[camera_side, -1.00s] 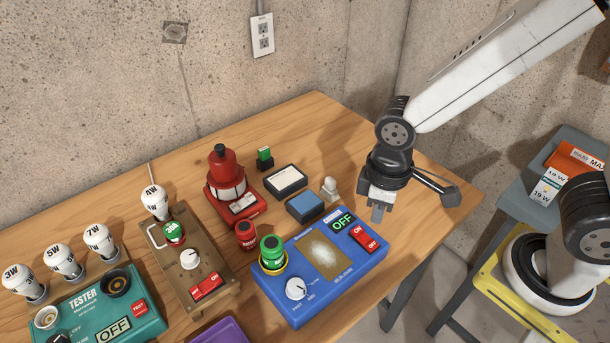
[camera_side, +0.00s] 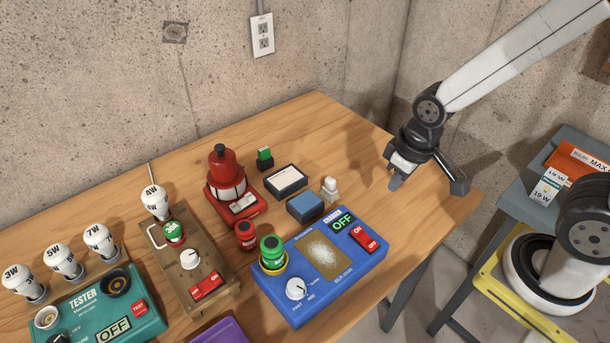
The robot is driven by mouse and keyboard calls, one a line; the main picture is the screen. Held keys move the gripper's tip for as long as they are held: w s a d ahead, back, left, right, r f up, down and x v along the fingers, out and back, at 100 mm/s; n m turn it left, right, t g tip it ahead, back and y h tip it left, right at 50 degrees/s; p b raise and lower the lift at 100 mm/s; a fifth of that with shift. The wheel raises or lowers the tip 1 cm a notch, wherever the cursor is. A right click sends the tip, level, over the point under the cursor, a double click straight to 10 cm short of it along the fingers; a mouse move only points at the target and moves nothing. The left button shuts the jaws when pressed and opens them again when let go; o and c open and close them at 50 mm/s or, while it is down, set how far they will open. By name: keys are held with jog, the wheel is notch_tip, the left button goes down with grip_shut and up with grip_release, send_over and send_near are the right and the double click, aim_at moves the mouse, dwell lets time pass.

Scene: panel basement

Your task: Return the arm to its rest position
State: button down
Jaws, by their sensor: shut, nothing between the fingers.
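My gripper (camera_side: 396,180) is shut and empty. It hangs above the right end of the wooden table (camera_side: 330,118), up and to the right of the blue box with the OFF label (camera_side: 343,222). It touches nothing that I can see. My arm reaches in from the upper right, and my white base stands at the lower right.
On the table are a red lamp-like device (camera_side: 231,186), a teal tester (camera_side: 85,306), a brown switch box (camera_side: 190,261) and several bulbs. A grey stool (camera_side: 508,203) with boxes stands right of the table. The table's back right is clear.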

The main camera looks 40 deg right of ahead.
jog(key=shift+w+d+m+t, duration=0.15)
jog(key=shift+d+m, duration=0.25)
jog(key=shift+d, duration=0.45)
jog(key=shift+d+m+t, duration=0.15)
jog(key=shift+d+m, duration=0.25)
jog(key=shift+d, duration=0.45)
